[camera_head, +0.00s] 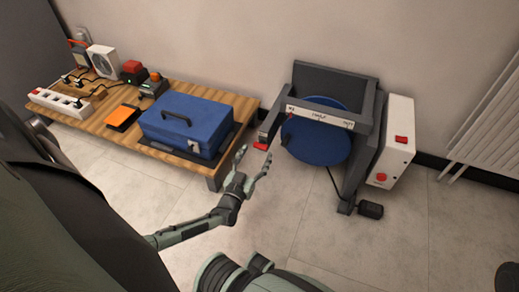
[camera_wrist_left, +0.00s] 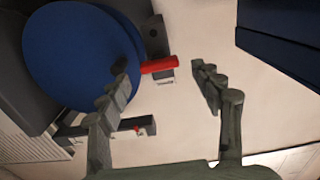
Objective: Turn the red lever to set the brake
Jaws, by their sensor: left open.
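The red lever (camera_head: 261,146) sticks out at the left side of the grey machine with a round blue plate (camera_head: 318,138). In the left wrist view the red lever (camera_wrist_left: 159,65) shows beyond my fingertips, between them and closer to the left finger. My left gripper (camera_head: 255,160) is open and empty, just below and left of the lever in the head view. In the left wrist view its fingers (camera_wrist_left: 160,82) are spread wide, and no contact with the lever can be made out. My right gripper is not seen.
A low wooden table (camera_head: 228,160) at left bears a blue toolbox (camera_head: 187,123), an orange-black device (camera_head: 123,118) and a power strip (camera_head: 57,104). A white control box (camera_head: 398,130) is on the machine's right. A black pedal (camera_head: 370,209) lies on the floor. The front floor is mostly clear.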

